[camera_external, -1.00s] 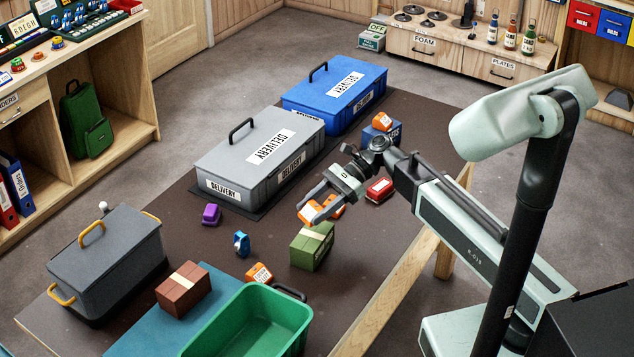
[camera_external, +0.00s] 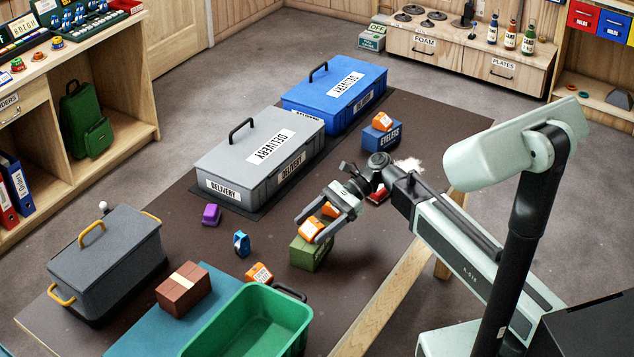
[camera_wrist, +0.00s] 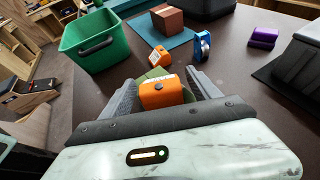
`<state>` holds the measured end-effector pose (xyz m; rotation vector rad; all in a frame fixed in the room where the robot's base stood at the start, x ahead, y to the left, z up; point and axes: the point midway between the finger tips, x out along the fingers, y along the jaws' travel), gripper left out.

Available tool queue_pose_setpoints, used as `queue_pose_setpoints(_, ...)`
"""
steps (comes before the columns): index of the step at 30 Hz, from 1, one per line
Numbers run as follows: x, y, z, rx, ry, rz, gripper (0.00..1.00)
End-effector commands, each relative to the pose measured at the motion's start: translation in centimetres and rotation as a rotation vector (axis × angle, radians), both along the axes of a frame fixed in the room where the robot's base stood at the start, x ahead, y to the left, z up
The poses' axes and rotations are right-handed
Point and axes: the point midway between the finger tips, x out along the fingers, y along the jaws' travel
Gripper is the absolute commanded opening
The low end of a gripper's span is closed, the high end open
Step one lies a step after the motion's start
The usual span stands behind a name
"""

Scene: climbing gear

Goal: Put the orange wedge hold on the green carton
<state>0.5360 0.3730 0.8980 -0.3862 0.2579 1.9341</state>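The orange wedge hold (camera_external: 311,230) with a white label sits on top of the green carton (camera_external: 309,254). My gripper (camera_external: 317,227) is around the hold, low over the carton, with one finger on each side. In the wrist view the hold (camera_wrist: 162,94) lies between my fingers (camera_wrist: 161,82), with narrow gaps beside it, so the gripper looks open. The carton also shows as a green strip behind the hold in the wrist view (camera_wrist: 153,73). The near finger hides part of the hold in the outside view.
Another orange piece (camera_external: 259,274) lies by the green bin (camera_external: 230,322). A blue piece (camera_external: 241,244) and a purple piece (camera_external: 211,214) stand left of the carton. A blue EYELETS box (camera_external: 380,139) carries an orange piece (camera_external: 383,121). A grey delivery box (camera_external: 230,165) stands behind.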

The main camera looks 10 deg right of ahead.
Motion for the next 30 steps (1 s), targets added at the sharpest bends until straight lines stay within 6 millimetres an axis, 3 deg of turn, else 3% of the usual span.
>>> queue_pose_setpoints(9, 0.1, -0.1, 0.6, 0.000, 0.000, 0.000, 0.70)
queue_pose_setpoints(22, 3.6, -8.3, 4.4, 0.000, 0.001, -0.003, 0.70)
queue_pose_setpoints(30, 4.2, -10.3, 4.9, 0.000, 0.000, 0.000, 0.70)
